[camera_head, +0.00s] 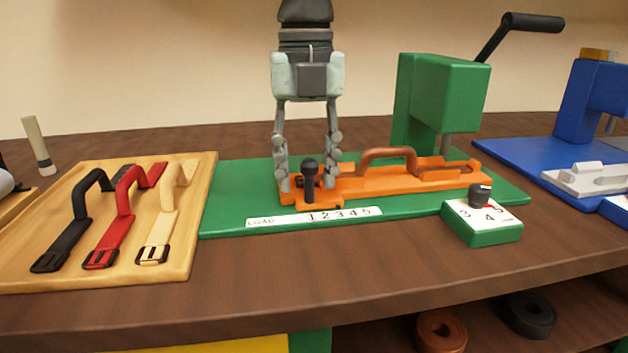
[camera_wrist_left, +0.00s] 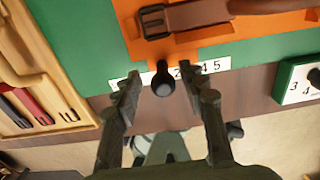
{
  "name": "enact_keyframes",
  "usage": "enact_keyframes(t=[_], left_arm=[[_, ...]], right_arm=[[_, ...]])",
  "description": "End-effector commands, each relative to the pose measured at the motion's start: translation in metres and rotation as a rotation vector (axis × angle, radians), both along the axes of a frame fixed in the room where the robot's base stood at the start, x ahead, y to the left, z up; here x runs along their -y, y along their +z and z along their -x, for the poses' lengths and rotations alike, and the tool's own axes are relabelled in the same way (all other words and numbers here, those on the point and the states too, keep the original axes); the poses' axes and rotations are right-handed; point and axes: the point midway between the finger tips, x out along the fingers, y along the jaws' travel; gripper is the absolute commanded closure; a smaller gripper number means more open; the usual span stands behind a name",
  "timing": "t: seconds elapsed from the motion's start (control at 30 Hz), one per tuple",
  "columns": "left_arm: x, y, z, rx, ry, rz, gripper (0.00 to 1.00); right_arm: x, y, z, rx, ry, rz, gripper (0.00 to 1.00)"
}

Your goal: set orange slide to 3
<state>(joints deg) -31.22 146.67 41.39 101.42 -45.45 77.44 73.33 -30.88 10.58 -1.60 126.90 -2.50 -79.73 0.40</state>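The orange slide (camera_head: 400,180) lies on a green base, with a brown strap in its buckle. A black knob (camera_head: 310,168) stands upright at its left end; the knob also shows in the left wrist view (camera_wrist_left: 163,84). A white scale marked LOAD and 1 to 5 (camera_head: 290,219) runs along the base in front of the knob. My left gripper (camera_head: 307,182) points down with its fingers apart, one on each side of the knob. In the left wrist view, gaps show between the knob and both fingers (camera_wrist_left: 160,78), which hide part of the scale. My right gripper is not in view.
A green press (camera_head: 440,92) with a black lever stands behind the slide. A green block with a numbered dial (camera_head: 483,236) sits at front right. A wooden tray (camera_head: 202,200) with three straps lies left. Blue equipment (camera_head: 590,100) stands at far right.

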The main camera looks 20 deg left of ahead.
Motion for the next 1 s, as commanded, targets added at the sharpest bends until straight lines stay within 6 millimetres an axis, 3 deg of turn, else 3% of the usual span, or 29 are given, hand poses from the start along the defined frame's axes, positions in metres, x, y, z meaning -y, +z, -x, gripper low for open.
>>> enact_keyframes(t=[0.33,1.0], left_arm=[[0.000,0.005,0.000,0.001,0.000,0.001,0.59],[0.000,0.059,0.000,0.001,0.000,0.000,0.59]], right_arm=[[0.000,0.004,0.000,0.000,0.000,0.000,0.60],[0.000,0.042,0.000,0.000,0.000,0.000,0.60]])
